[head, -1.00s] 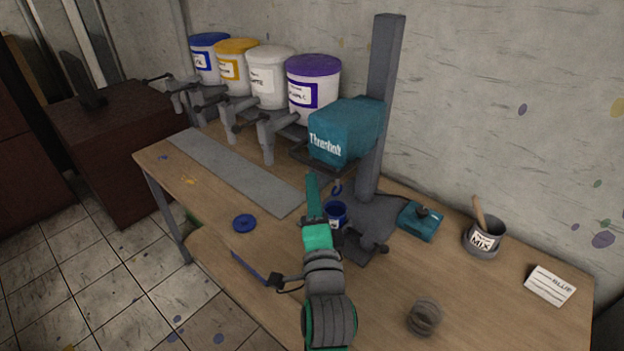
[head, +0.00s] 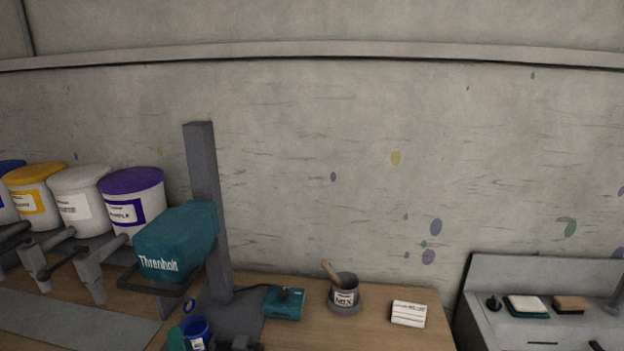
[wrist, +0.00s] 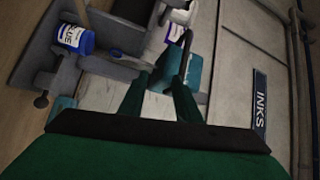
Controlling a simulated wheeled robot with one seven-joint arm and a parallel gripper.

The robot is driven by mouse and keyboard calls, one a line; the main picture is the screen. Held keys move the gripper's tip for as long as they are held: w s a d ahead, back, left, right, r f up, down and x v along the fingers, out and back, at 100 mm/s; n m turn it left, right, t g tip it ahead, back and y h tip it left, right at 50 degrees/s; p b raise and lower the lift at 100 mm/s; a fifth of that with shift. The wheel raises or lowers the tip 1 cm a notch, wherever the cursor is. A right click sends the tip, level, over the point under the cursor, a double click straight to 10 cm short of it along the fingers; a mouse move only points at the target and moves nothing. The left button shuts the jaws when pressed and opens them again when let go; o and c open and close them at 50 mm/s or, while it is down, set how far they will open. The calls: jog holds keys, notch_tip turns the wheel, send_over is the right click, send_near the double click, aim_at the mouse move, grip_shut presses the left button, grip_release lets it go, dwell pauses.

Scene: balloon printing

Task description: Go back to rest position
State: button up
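In the wrist view my gripper (wrist: 157,84) shows two dark green fingers with a gap between them and nothing held. In the head view only a small teal piece, probably part of my arm or gripper, shows at the bottom edge beside a small blue can (head: 194,329). The rest of my arm is out of that view. The blue can stands upright at the press (head: 206,170), and a blue labelled can (wrist: 73,38) shows at the upper left of the wrist view, apart from my fingers.
The teal Threnholt press head (head: 175,245) overhangs the workbench (head: 300,335). Paint buckets, including a purple-lidded one (head: 131,200), stand at left. A grey sink unit (head: 545,330) stands beyond.

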jog(key=s+d+f+h, duration=0.2)
jog(key=s+d+f, duration=0.1)
jog(key=d+f, duration=0.2)
jog(key=s+d+f+n+h, duration=0.1)
jog(key=s+d+f+h, duration=0.1)
jog(key=d+f, duration=0.3)
jog(key=s+d+f+n+h, duration=0.1)
jog(key=s+d+f, duration=0.3)
jog(key=f, duration=0.4)
jog(key=shift+s+d+f+t+h, duration=0.1)
jog(key=shift+s+d+t+h, duration=0.05)
jog(key=shift+d+h, duration=0.3)
jog(key=shift+s+d+f+t+h, duration=0.1)
jog(key=shift+s+d+t+h, duration=0.05)
jog(key=shift+d+h, duration=0.25)
jog(key=s+d+f+n+h, duration=0.1)
jog(key=s+d+f+n, duration=0.1)
jog(key=s, duration=0.5)
jog(key=s+d+f+n+h, duration=0.1)
jog(key=s+d+f+n, duration=0.1)
jog(key=s+d, duration=0.2)
jog(key=s+d+f+n+g+h, duration=0.1)
jog(key=s+d+f+n+h, duration=0.1)
jog(key=s, duration=0.8)
jog(key=shift+d, duration=0.9)
